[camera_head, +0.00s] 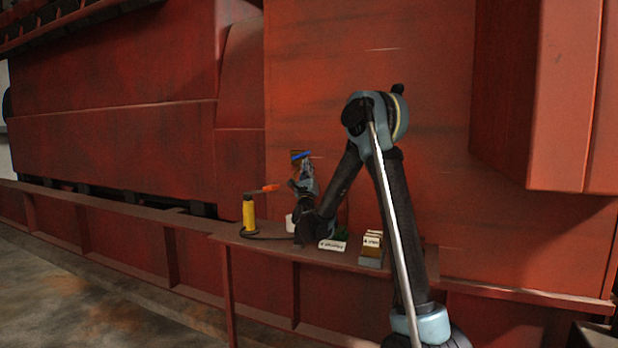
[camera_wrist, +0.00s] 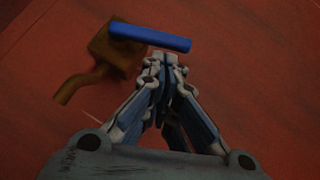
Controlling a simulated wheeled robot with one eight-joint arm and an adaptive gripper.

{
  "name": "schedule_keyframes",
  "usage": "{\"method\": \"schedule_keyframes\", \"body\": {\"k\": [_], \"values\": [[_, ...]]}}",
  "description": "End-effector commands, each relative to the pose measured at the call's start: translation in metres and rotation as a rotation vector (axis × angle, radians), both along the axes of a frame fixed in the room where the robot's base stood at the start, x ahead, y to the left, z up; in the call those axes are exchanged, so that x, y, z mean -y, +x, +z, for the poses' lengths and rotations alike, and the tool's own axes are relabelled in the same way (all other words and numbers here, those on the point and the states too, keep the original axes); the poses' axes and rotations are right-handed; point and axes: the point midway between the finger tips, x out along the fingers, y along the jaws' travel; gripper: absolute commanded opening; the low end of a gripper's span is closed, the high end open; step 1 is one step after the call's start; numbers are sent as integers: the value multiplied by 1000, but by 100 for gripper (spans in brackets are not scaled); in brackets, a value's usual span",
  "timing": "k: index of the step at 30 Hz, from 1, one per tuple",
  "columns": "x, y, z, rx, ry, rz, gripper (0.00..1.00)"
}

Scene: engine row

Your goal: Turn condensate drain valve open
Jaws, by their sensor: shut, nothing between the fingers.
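The drain valve is a brass-brown body (camera_wrist: 118,48) with a curved spout, mounted on the red wall. Its blue lever handle (camera_wrist: 150,38) lies nearly level across the wrist view, pointing right from the body. In the head view the blue handle (camera_head: 301,156) shows small above my gripper. My gripper (camera_wrist: 160,62) is shut and empty, its fingertips just below the handle in the wrist view. I cannot tell whether they touch it. In the head view my gripper (camera_head: 303,178) is in front of the wall and partly hides the valve body.
A ledge (camera_head: 275,252) runs below along the red wall. A red box (camera_head: 560,95) juts out at upper right.

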Motion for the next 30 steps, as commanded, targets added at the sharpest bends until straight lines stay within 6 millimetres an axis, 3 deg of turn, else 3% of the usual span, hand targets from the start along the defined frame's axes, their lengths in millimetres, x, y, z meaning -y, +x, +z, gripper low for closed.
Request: {"method": "schedule_keyframes", "body": {"k": [12, 13, 30], "values": [[0, 5, 5, 0, 0, 0, 0], [7, 6, 5, 0, -1, -5, 0], [-12, 0, 10, -27, -77, 14, 0]]}}
